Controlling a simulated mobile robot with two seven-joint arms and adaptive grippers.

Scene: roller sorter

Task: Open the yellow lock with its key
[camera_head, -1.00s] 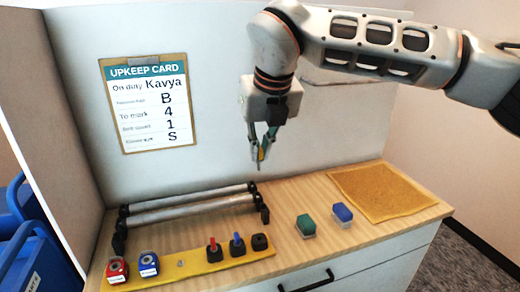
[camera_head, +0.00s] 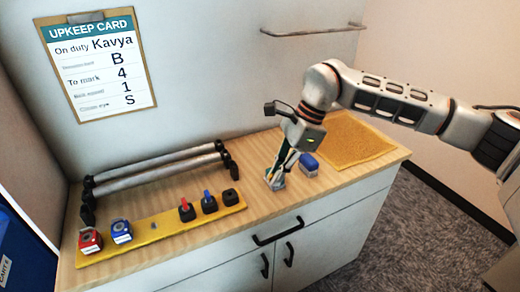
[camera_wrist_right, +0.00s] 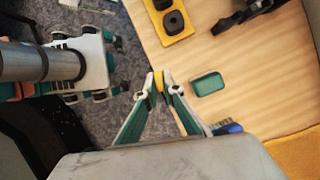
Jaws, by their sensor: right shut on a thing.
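My right gripper (camera_head: 274,178) is shut on a small yellow piece (camera_wrist_right: 158,82), which looks like the yellow key and shows between the fingertips in the right wrist view. The gripper points down over the counter by the green block (camera_wrist_right: 207,84). I cannot tell its exact height above the counter. On the yellow board (camera_head: 160,230) are a red lock (camera_head: 90,240), a blue lock (camera_head: 121,232), a red key (camera_head: 184,204) and a blue key (camera_head: 207,196) in black holders, and an empty black holder (camera_head: 231,198). I make out no yellow lock. My left gripper is not in view.
A roller rack (camera_head: 155,172) stands behind the board. A blue block (camera_head: 309,162) lies right of my gripper. A yellow-brown mat (camera_head: 350,138) covers the right end of the counter. An upkeep card (camera_head: 95,65) hangs on the back wall.

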